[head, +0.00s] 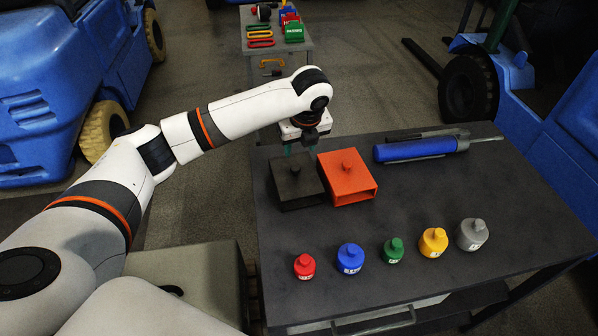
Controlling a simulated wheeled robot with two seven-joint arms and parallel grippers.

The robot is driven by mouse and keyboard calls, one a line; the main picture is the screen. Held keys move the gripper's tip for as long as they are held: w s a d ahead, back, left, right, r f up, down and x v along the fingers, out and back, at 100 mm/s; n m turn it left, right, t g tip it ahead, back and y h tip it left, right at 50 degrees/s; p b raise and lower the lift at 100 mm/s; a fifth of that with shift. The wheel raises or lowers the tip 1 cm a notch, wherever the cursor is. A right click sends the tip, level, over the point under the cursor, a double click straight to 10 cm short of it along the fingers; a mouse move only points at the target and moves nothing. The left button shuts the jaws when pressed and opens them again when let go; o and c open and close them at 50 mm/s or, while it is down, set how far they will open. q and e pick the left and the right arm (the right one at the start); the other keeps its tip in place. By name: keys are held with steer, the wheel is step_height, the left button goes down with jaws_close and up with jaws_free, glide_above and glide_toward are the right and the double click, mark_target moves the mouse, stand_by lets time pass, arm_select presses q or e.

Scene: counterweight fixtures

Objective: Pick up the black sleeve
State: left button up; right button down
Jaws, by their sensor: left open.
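The black sleeve (297,184), a dark box-like piece with a small knob on top, stands on the dark table toward its back left. A similar orange-red sleeve (352,186) with an open front stands right beside it. My left gripper (301,149) points down at the back edge of the black sleeve, with its greenish fingers apart and nothing seen between them. The fingertips are partly hidden, so I cannot tell whether they touch the sleeve. My right gripper is not in view.
Several knobbed weights stand in a row at the front: red (304,267), blue (350,258), green (393,251), yellow (433,242) and grey (472,234). A blue cylinder (415,149) lies at the back right. The table middle is clear. Blue forklifts stand on both sides.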

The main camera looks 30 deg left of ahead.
mark_target(296, 168)
arm_select(q)
steer(key=x, duration=0.3)
steer(key=shift+s+a+f, duration=0.1)
steer(key=shift+s+f, duration=0.1)
steer(key=shift+w+f+p, duration=0.15)
steer(key=shift+f+p, duration=0.15)
steer(key=x, duration=0.2)
steer(key=p+x, duration=0.1)
steer(key=x, duration=0.1)
steer(key=shift+s+f, duration=0.15)
steer(key=shift+s, duration=0.05)
steer(key=shift+w+a+f+p, duration=0.1)
steer(key=shift+f+p, duration=0.2)
steer(key=shift+f, duration=0.15)
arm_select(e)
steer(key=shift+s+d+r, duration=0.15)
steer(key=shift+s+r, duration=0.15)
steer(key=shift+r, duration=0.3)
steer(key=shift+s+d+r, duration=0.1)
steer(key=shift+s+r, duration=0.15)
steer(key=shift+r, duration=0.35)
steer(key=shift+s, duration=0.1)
arm_select(q)
jaws_close()
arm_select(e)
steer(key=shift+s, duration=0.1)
